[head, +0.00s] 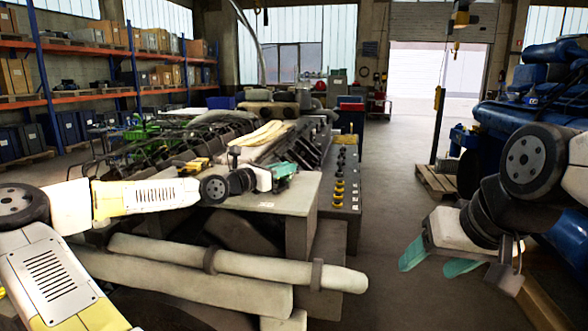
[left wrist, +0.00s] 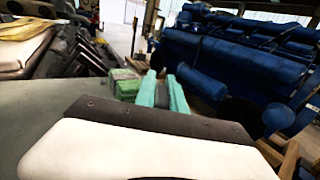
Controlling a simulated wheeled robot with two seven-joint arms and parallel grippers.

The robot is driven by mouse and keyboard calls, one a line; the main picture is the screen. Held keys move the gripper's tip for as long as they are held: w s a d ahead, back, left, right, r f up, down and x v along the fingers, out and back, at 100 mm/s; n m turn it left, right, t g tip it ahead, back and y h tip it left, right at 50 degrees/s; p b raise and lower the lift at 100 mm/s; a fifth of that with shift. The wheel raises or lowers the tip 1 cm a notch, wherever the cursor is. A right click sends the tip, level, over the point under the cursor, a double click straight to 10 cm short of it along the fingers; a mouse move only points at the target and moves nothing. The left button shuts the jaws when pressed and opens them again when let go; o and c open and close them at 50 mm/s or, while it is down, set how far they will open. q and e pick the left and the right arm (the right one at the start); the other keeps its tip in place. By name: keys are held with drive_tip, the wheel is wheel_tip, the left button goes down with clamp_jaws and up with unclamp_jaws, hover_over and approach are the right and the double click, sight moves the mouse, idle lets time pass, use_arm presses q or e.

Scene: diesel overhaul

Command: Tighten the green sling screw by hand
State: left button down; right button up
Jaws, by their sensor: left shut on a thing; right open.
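My left gripper (head: 285,171) has teal fingers and is at the right end of the grey bench top in the head view. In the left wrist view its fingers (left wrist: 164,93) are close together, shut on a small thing. A green part (left wrist: 124,82), seemingly of the green sling screw, shows right beside them; the exact contact is hidden. In the head view the screw cannot be told apart from the teal fingers. My right gripper (head: 437,262) is open and empty, over the floor at the right, well away from the bench.
The grey bench (head: 303,190) carries dark engine parts and a yellowish cloth (head: 262,134). Pale pipes (head: 235,264) lie in front of it. A dark panel with yellow knobs (head: 340,190) stands at its right. A blue engine (head: 530,100) is at the right. The aisle between is clear.

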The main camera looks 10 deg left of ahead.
use_arm(q)
drive_tip(key=shift+s+d+r+m+g+h, duration=0.1)
drive_tip(key=shift+r+m+g+h, duration=0.1)
drive_tip(key=shift+m+g+h, duration=1.15)
drive_tip(key=shift+s+d+m+g+h, duration=0.15)
drive_tip(key=shift+m+g+h, duration=0.2)
drive_tip(key=shift+g+h, duration=0.2)
drive_tip(key=c, duration=1.4)
unclamp_jaws()
drive_tip(key=shift+c, duration=0.2)
drive_tip(key=shift+d, duration=0.1)
drive_tip(key=shift+f, duration=0.1)
drive_tip(key=shift+s, duration=0.1)
drive_tip(key=v, duration=0.7)
drive_tip(key=shift+s+a, duration=0.1)
drive_tip(key=shift+a, duration=0.25)
